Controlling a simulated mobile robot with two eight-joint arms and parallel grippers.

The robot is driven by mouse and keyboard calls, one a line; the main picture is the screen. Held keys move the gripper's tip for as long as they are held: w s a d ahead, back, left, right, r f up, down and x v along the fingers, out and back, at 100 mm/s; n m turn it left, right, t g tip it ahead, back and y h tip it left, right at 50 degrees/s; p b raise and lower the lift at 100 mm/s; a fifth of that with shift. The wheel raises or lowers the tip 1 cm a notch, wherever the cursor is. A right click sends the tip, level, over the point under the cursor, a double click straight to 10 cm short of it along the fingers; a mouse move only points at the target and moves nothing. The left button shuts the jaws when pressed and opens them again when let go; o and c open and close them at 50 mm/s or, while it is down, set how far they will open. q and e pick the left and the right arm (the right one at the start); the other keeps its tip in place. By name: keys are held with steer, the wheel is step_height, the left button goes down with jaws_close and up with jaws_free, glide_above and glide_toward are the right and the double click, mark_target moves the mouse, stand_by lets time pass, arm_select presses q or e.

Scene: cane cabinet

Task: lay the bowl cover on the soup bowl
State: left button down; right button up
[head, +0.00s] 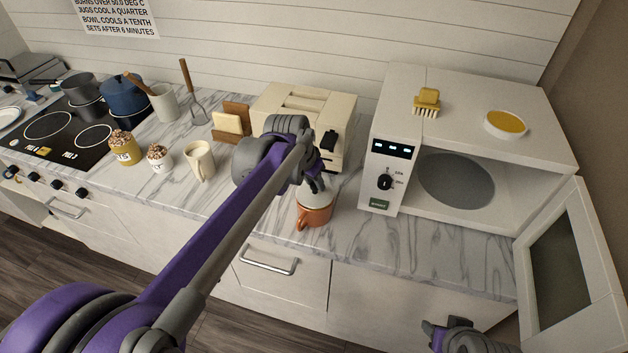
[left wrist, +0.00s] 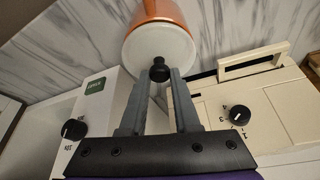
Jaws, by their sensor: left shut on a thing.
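The orange soup bowl (head: 314,216) stands on the marble counter between the toaster and the microwave, its handle at the lower left. It also shows at the top of the left wrist view (left wrist: 158,12). The pale, round bowl cover (left wrist: 160,45) has a black knob (left wrist: 160,71). My left gripper (left wrist: 160,75) is shut on that knob. In the head view the cover (head: 307,198) is at the bowl's mouth, partly hidden by the gripper (head: 313,184). I cannot tell whether it rests on the rim. My right gripper (head: 436,332) is at the bottom edge, its jaws unclear.
The cream toaster (head: 298,107) stands close behind the bowl. The microwave (head: 397,140) is to the right, its door (head: 565,272) open; a brush (head: 427,101) and a yellow-topped dish (head: 506,123) sit on it. A cream mug (head: 200,161) stands left. Counter right of the bowl is clear.

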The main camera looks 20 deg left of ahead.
arm_select(q)
steer(key=shift+f, duration=0.6)
steer(key=c, duration=0.6)
jaws_free()
steer(key=shift+o, duration=0.2)
steer(key=v, duration=1.1)
steer(key=s+f+n, duration=0.2)
steer(key=s+f, duration=0.6)
steer(key=s, duration=0.2)
steer(key=s+a+f+n+t+y, duration=0.1)
steer(key=s+f, duration=0.7)
steer(key=s, duration=0.3)
steer(key=shift+s+a+f+n, duration=0.2)
steer(key=shift+s+a+n, duration=0.1)
steer(key=shift+n, duration=0.1)
